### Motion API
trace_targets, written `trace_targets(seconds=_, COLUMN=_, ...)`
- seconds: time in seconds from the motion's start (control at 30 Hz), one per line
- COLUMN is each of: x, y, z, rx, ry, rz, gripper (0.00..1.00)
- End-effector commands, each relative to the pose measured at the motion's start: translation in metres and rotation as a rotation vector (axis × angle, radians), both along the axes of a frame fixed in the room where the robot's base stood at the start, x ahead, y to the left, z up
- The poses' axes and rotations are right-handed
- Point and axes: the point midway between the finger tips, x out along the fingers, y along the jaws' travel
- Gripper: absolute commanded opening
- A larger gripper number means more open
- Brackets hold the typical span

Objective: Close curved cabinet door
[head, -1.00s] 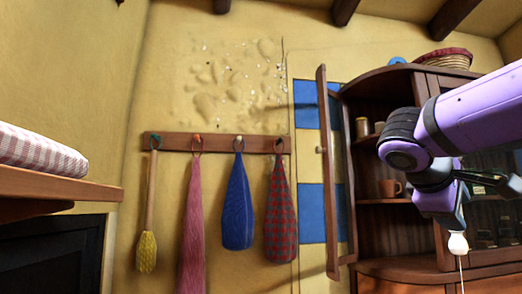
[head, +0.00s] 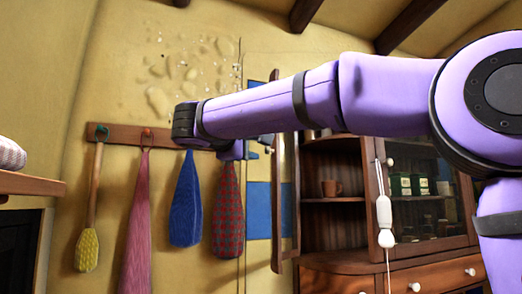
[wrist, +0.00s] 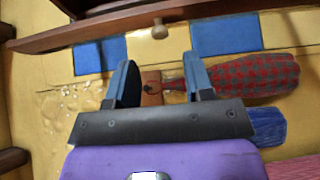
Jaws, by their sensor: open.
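The curved cabinet door (head: 285,215) stands open at the left side of the brown cabinet (head: 340,262), seen nearly edge-on in the head view. My arm hides its upper part. In the wrist view the door frame (wrist: 100,33) runs across the top, with a round knob (wrist: 158,31) on it. My gripper (wrist: 160,82) is open and empty, its two fingers apart and below the knob in that picture, with a visible gap to it. In the head view my gripper (head: 262,145) is small and partly hidden, just left of the door.
A rail with hooks (head: 115,133) holds a blue cloth (head: 186,205), a red checked cloth (head: 228,215), a pink cloth (head: 137,225) and a yellow brush (head: 87,250) left of the door. A brown mug (head: 331,188) stands on the open cabinet shelf.

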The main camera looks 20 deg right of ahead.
Motion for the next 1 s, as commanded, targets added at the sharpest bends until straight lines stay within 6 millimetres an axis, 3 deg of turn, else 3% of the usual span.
trace_targets(seconds=0.3, x=0.029, y=-0.037, z=-0.001, rx=0.0, ry=0.001, rz=0.001, gripper=0.48)
trace_targets(seconds=0.77, x=0.035, y=-0.046, z=0.0, rx=0.0, ry=0.001, rz=0.002, gripper=0.48)
trace_targets(seconds=0.97, x=0.035, y=-0.046, z=0.0, rx=0.001, ry=0.001, rz=0.002, gripper=0.02)
trace_targets(seconds=1.0, x=0.035, y=-0.046, z=0.0, rx=0.001, ry=0.001, rz=0.002, gripper=0.0)
